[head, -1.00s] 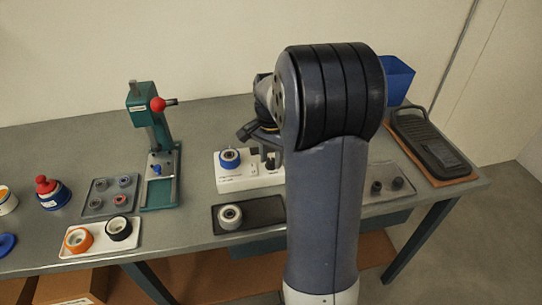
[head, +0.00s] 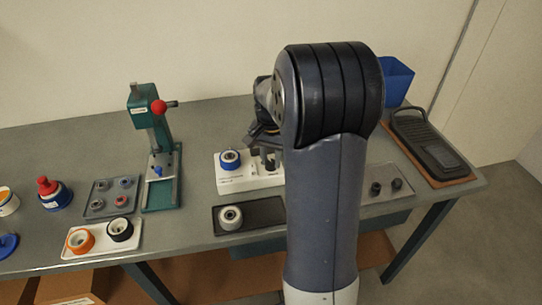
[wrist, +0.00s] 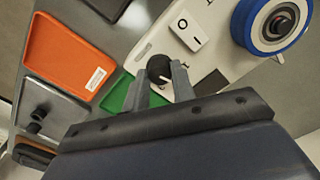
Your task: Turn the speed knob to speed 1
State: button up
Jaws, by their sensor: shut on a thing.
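The speed knob (wrist: 158,68) is a small black round knob with a white pointer line, on the white control box (wrist: 215,65). My gripper (wrist: 159,82) has its two grey fingers on either side of the knob, shut on it, as the wrist view shows. The fingers hide part of the knob and the box face, and I cannot read the speed marks. In the head view, the white box (head: 232,183) stands on the bench with my gripper (head: 267,160) at its right end, partly hidden by my arm.
A white rocker switch (wrist: 190,30) and a blue-rimmed wheel (wrist: 272,22) sit on the same box. An orange tray (wrist: 68,57) and a green tray (wrist: 118,98) lie beside it. A teal press (head: 155,150) stands left, a black tray (head: 265,212) in front.

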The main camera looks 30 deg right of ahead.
aim_at(271, 162)
jog(key=n+p, duration=0.1)
jog(key=n, duration=0.5)
dwell(0.6)
jog(key=o, duration=1)
notch_tip(271, 162, up, 11)
jog(key=shift+f, duration=0.1)
jog(key=shift+f, duration=0.1)
